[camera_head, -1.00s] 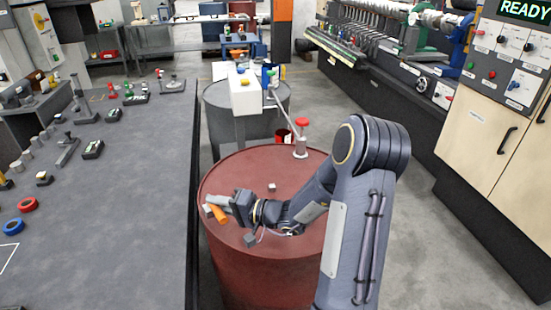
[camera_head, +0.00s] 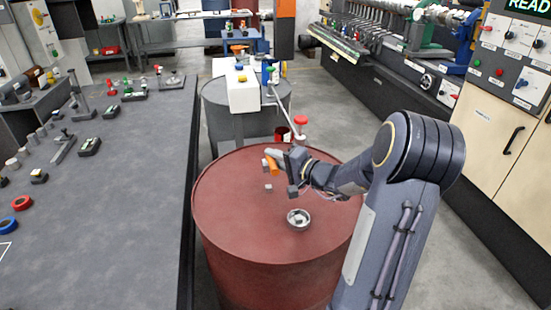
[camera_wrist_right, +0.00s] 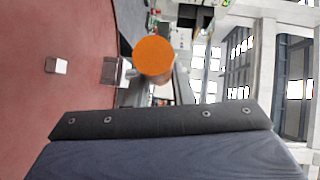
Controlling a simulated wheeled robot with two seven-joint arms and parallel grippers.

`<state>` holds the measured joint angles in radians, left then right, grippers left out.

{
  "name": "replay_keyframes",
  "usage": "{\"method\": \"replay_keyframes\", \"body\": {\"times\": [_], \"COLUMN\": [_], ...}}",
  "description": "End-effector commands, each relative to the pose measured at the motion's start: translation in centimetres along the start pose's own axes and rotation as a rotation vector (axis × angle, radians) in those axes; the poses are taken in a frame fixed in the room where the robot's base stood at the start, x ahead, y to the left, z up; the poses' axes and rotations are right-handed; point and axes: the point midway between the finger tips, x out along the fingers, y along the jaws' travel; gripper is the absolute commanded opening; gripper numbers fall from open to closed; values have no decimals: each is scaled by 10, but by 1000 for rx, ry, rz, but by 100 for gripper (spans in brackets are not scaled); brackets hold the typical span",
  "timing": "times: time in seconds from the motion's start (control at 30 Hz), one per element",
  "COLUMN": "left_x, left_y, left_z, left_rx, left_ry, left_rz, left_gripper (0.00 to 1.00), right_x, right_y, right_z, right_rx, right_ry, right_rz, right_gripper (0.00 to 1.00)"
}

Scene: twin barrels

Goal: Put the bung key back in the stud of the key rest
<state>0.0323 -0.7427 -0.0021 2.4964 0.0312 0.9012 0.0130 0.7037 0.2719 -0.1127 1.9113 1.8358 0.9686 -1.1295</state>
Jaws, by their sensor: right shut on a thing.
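My right gripper (camera_head: 283,163) is shut on the bung key, whose orange end (camera_head: 271,166) and grey part (camera_head: 273,154) show beside the fingers. It holds the key above the far part of the red barrel's top (camera_head: 235,205). In the right wrist view the key's round orange end (camera_wrist_right: 153,55) faces the camera, and much of the key is hidden behind it. A round metal fitting with a hollow middle (camera_head: 298,219) sits on the barrel top, nearer than the gripper. I cannot clearly make out the key rest's stud. My left gripper is not in view.
A small grey block (camera_head: 268,187) lies on the red barrel, also in the right wrist view (camera_wrist_right: 56,65). A long grey table (camera_head: 110,200) runs along the left.

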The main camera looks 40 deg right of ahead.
Motion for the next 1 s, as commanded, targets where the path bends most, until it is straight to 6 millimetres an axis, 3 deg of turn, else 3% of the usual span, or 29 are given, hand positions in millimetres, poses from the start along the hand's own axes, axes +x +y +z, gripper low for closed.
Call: {"method": "replay_keyframes", "body": {"times": [0.6, 1.0], "left_x": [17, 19], "left_y": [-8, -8], "left_z": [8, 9], "left_rx": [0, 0], "left_ry": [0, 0], "left_rz": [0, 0], "left_gripper": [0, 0], "right_x": [6, 7], "right_y": [47, 55], "right_z": [8, 9], "right_rx": [0, -2], "right_ry": [-1, -1], "right_rz": [-3, -4], "right_gripper": [0, 0]}}
